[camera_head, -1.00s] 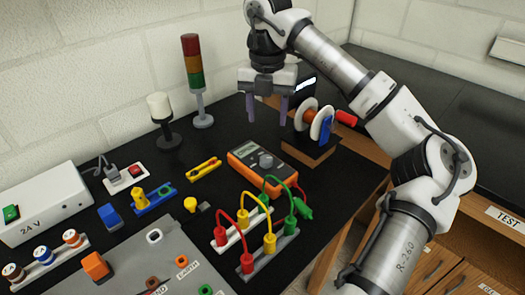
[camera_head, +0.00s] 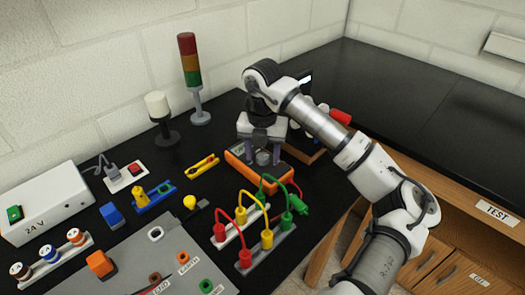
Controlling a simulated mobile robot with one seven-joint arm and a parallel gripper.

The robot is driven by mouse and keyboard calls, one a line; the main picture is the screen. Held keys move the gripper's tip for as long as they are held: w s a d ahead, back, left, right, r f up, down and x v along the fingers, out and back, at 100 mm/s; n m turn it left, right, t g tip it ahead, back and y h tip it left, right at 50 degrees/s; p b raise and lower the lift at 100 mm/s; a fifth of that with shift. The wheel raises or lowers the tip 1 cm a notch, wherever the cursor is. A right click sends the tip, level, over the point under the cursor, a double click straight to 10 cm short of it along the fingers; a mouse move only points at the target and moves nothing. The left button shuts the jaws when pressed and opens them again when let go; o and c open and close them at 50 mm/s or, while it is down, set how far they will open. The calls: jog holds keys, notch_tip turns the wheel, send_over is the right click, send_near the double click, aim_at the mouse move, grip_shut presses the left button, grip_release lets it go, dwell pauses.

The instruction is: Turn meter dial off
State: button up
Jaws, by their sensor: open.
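The orange and grey meter (camera_head: 241,172) lies on the black bench, with its round grey dial (camera_head: 263,158) facing up. My gripper (camera_head: 263,153) is low over the meter, pointing down, with one finger on each side of the dial. The jaws are open. I cannot tell whether the fingers touch the dial. The dial's pointer and the meter's screen are hidden or too small to read.
Red, yellow and green leads (camera_head: 267,215) arch up just in front of the meter. A yellow clip (camera_head: 206,166) lies to its left. A signal tower (camera_head: 190,75) and a white lamp (camera_head: 158,106) stand behind left. A spool stand is partly hidden behind my arm.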

jog(key=c, duration=1)
